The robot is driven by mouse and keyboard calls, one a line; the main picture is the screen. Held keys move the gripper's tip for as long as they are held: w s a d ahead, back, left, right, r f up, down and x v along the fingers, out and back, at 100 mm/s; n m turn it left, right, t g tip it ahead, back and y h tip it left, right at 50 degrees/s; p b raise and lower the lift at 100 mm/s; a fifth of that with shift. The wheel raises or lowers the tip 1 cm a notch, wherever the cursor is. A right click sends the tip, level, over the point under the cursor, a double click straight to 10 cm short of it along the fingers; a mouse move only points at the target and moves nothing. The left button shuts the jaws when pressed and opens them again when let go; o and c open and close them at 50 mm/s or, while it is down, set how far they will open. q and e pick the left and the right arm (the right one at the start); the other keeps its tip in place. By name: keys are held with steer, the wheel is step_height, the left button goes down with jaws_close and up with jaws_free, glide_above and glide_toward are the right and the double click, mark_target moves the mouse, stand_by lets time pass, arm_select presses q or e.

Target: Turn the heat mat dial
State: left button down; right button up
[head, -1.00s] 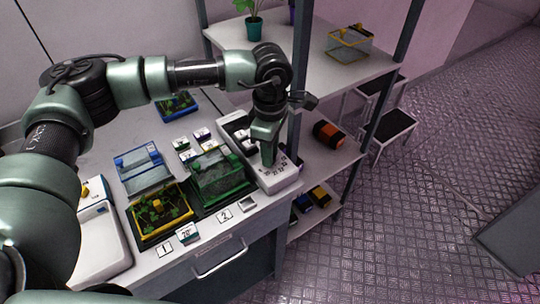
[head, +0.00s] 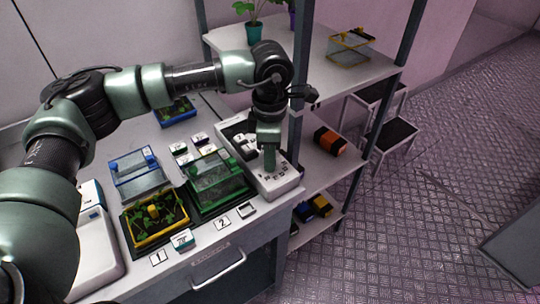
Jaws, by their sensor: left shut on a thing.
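The white heat mat controller (head: 290,184) lies at the right end of the bench, with printed numbers on its near end. My left gripper (head: 269,167) points down onto that near end and is shut. Its fingers are at the dial, which they hide, so the dial's setting cannot be read. My right gripper is not in view.
Beside the controller are a green-rimmed covered tray (head: 243,190), a yellow-rimmed plant tray (head: 150,243) and a blue-edged clear lid (head: 138,184). A shelf post (head: 298,95) stands close right of my left wrist. Small cards lie along the front edge.

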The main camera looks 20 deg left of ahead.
arm_select(q)
steer(key=c, duration=1.2)
jaws_free()
steer(key=shift+r+b, duration=0.65)
steer(key=shift+r, duration=3.3)
